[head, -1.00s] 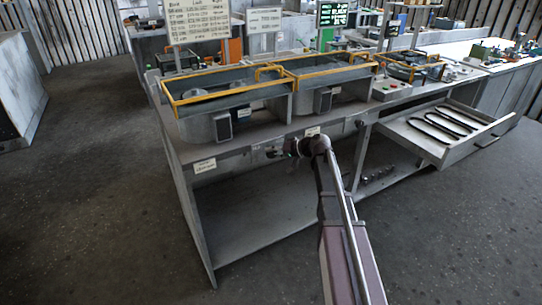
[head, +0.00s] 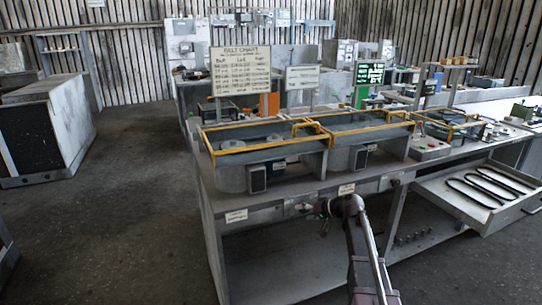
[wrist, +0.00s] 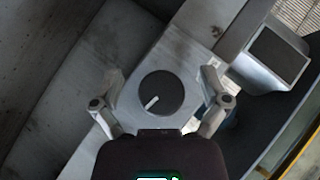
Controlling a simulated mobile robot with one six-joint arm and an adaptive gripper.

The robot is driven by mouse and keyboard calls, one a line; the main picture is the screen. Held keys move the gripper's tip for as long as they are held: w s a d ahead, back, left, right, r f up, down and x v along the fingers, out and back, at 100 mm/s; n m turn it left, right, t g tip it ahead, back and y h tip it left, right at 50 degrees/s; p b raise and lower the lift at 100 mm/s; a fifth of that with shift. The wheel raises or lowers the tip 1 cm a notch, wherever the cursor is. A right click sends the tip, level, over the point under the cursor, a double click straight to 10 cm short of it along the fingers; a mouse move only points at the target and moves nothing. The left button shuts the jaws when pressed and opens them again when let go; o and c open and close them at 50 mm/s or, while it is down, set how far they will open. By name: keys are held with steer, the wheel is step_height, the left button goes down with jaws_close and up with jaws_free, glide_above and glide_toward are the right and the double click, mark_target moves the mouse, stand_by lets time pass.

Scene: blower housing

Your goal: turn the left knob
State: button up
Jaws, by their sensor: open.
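In the wrist view a dark round knob (wrist: 165,88) with a white pointer line sits on a grey plate. The pointer aims toward the lower left of the picture. My gripper (wrist: 160,78) is open, with one finger on each side of the knob and a visible gap to it on both sides. In the head view my gripper (head: 318,208) is at the front panel of the bench (head: 270,212), below the left housing (head: 232,178). The knob cannot be made out there, small and partly behind my gripper.
Two housings with yellow-framed tops stand on the bench; the right one (head: 340,155) is beside the left. An open drawer (head: 470,218) with dark belts juts out at the right. A belt chart sign (head: 240,72) stands behind.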

steer(key=s+f+g+h, duration=0.2)
steer(key=s+f+h, duration=0.1)
steer(key=s, duration=0.6)
steer(key=s+f+g+h, duration=0.2)
steer(key=s+f+h, duration=0.15)
steer(key=s, duration=0.65)
steer(key=s+f+g+h, duration=0.2)
steer(key=s+f+h, duration=0.15)
steer(key=s, duration=0.55)
step_height(320, 180, up, 19)
steer(key=p, duration=1.8)
steer(key=shift+w+a+f+n, duration=0.15)
steer(key=shift+w+n, duration=0.1)
steer(key=shift+n, duration=0.15)
steer(key=shift+w, duration=0.1)
steer(key=w+r+n+t+p, duration=0.2)
steer(key=w, duration=1)
steer(key=w+d+r+n+t+p, duration=0.1)
steer(key=w+r+t+p, duration=0.1)
steer(key=w, duration=0.9)
steer(key=shift+w+r+n, duration=0.35)
steer(key=shift+r+n, duration=0.05)
steer(key=shift+r, duration=0.2)
